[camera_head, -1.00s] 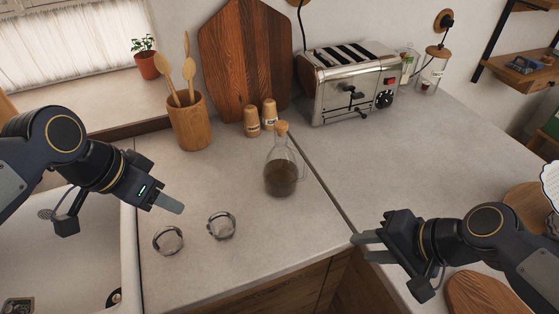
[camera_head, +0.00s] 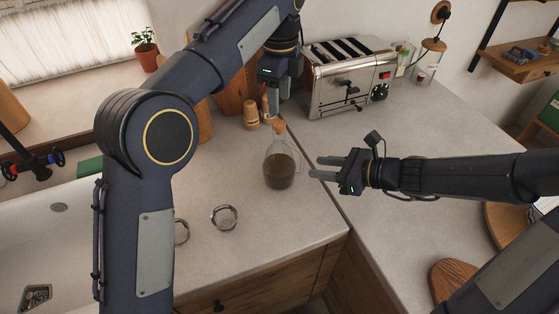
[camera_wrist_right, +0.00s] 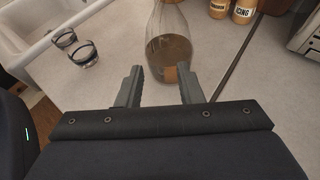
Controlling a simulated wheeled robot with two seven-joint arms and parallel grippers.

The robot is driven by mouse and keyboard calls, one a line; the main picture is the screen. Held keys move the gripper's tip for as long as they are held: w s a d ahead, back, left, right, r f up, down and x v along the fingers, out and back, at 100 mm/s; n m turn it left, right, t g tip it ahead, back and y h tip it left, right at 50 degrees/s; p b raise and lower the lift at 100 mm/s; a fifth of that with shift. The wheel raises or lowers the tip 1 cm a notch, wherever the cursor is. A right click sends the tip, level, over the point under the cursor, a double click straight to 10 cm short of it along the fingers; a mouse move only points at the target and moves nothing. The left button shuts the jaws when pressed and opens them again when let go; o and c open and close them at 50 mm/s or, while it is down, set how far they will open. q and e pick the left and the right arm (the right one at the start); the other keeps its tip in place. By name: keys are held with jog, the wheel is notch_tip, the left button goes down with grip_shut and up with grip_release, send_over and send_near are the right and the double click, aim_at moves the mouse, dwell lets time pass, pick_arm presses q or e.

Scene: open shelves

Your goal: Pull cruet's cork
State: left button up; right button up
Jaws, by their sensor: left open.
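The glass cruet (camera_head: 279,170) stands upright on the counter with dark liquid inside. Its cork (camera_head: 279,127) is seated in the neck. My left gripper (camera_head: 271,110) is open and points down, its fingertips just above and slightly left of the cork in the head view; the exact gap cannot be told. My right gripper (camera_head: 314,167) is open and level, with its fingers pointing left at the cruet's handle side, apart from it. In the right wrist view the cruet's body (camera_wrist_right: 170,45) shows beyond the two spread fingers (camera_wrist_right: 160,78); the cork is out of frame there.
A wooden shaker (camera_head: 250,115) stands behind the cruet; a second is mostly hidden by my left gripper. A toaster (camera_head: 345,85) stands behind. My left arm covers much of the left side.

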aim_at(301, 170)
jog(key=x, duration=0.6)
jog(key=shift+a+f, duration=0.1)
grip_shut()
